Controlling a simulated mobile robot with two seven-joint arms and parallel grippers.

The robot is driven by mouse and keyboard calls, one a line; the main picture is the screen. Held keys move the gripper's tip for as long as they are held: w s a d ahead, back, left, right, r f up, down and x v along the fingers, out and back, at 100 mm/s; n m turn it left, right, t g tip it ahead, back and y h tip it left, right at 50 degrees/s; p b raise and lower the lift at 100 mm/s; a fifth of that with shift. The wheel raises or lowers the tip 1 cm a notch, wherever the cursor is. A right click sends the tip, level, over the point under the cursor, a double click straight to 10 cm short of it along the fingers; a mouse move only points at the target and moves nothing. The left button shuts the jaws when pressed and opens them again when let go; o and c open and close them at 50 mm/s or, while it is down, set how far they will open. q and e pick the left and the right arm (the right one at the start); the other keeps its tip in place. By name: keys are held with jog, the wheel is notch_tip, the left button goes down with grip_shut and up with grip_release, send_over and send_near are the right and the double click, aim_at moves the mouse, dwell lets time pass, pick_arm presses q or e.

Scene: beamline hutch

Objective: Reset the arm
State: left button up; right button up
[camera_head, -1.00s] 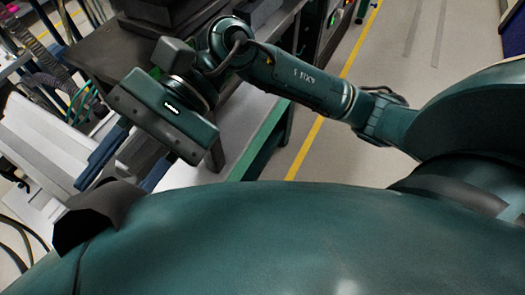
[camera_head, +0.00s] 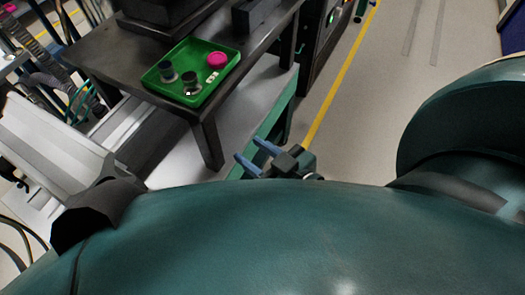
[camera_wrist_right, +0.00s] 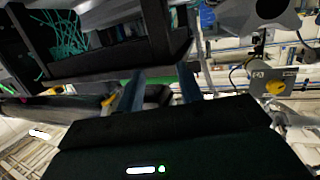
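My right gripper (camera_head: 247,148) shows in the head view just above the edge of my own body, low in the middle. Its two blue fingers are apart with nothing between them. It is below and right of the dark table, clear of the tray on it. In the right wrist view the gripper (camera_wrist_right: 161,72) also has its fingers spread and empty. Most of my right arm is hidden behind my body in the head view. My left gripper is in neither view.
A green tray (camera_head: 222,82) on a dark table (camera_head: 112,48) holds a pink round piece (camera_head: 217,60) and two dark knob-like pieces (camera_head: 189,80). Pale equipment (camera_head: 50,135) stands at left. Clear floor (camera_head: 400,70) with a yellow line lies right.

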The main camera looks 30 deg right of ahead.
jog(key=shift+s+d+f+m+g, duration=0.15)
jog(key=shift+s+f+m+g, duration=0.2)
jog(key=shift+s+f, duration=0.15)
jog(key=shift+s+d+f+m+g, duration=0.15)
jog(key=shift+s+f+m+g, duration=0.15)
jog(key=shift+f, duration=0.3)
